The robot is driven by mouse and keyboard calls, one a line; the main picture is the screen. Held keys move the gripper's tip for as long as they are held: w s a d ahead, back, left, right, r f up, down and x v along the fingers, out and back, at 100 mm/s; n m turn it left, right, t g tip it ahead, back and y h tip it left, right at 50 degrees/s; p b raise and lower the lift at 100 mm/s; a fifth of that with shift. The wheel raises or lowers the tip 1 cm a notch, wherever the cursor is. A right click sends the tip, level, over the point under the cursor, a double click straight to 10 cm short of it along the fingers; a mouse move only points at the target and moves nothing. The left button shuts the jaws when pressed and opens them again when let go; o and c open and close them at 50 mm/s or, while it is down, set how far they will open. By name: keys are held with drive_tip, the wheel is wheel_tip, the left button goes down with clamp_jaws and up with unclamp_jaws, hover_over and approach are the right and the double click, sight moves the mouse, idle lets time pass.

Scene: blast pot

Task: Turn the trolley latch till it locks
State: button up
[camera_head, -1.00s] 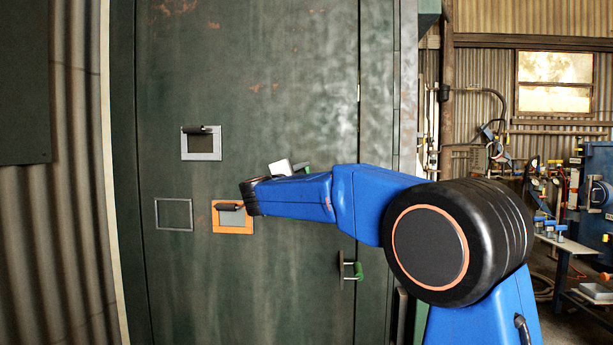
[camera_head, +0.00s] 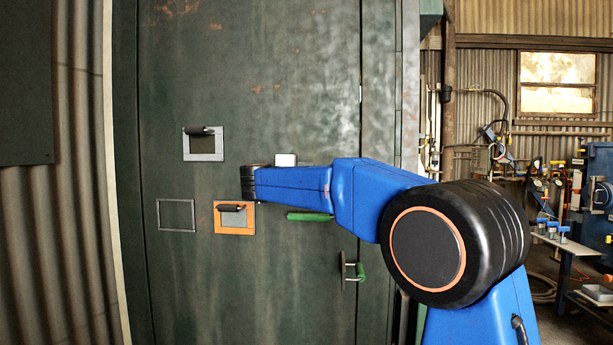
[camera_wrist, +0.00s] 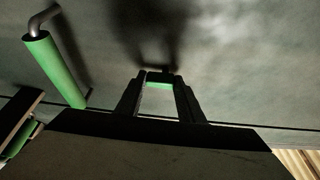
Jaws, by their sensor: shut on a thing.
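A green handle bar (camera_head: 310,216) lies level on the dark green door (camera_head: 250,110), just below my arm. In the wrist view the green bar (camera_wrist: 55,70) is at the left, with a bent metal rod at its upper end. My gripper (camera_wrist: 159,82) is shut on a small green piece (camera_wrist: 158,86), apart from that bar. Which part of the latch this piece is, I cannot tell. In the head view my arm hides the gripper and the held piece.
An orange-framed plate (camera_head: 234,229) and a grey-framed one (camera_head: 203,156), each with a dark grip, are on the door at left. A smaller green handle (camera_head: 360,271) is at lower right. A workbench (camera_head: 566,244) stands farther right.

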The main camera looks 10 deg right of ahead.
drive_tip(key=o, duration=1.1)
drive_tip(key=shift+c, duration=0.2)
drive_tip(key=shift+s, duration=0.1)
drive_tip(key=v, duration=1.7)
drive_tip(key=shift+s, duration=0.1)
